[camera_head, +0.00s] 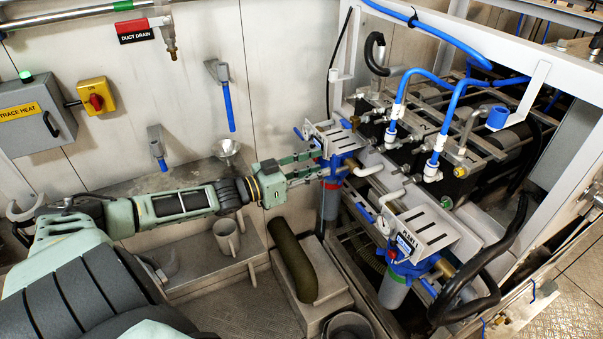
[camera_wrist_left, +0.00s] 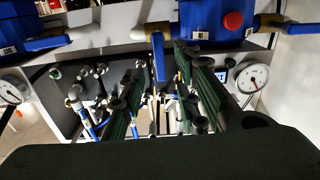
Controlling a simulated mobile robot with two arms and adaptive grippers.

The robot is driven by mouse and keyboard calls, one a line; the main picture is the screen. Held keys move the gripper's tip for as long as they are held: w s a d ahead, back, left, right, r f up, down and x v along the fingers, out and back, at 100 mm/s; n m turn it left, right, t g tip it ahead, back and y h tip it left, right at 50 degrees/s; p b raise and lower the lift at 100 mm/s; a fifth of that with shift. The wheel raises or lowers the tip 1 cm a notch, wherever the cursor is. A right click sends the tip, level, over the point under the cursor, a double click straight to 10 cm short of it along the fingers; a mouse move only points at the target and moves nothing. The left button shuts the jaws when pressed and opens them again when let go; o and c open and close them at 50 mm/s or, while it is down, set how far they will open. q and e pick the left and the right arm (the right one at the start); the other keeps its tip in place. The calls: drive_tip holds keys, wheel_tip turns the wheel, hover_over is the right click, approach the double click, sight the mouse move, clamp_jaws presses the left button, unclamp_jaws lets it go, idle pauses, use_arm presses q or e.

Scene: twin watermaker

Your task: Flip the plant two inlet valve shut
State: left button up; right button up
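My left gripper (camera_head: 315,166) is open beside the farther blue filter head (camera_head: 341,146), with its two fingers apart. In the left wrist view the green fingers of the left gripper (camera_wrist_left: 165,100) stand on either side of a blue valve lever (camera_wrist_left: 158,57). The lever points down in that picture from a pipe between two blue housings. I cannot tell whether a finger touches it. A nearer filter unit (camera_head: 397,262) with a blue head and grey bowl stands at front right. My right gripper is not in view.
A white frame post (camera_head: 340,60) and a pipe rack with blue hoses (camera_head: 440,95) stand behind and right. Pressure gauges (camera_wrist_left: 252,78) flank the fingers in the wrist view. A dark hose (camera_head: 292,262) and a mug (camera_head: 227,237) are below my arm.

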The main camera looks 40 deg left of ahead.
use_arm(q)
drive_tip(key=shift+v, duration=2.3)
drive_tip(key=shift+f, duration=0.1)
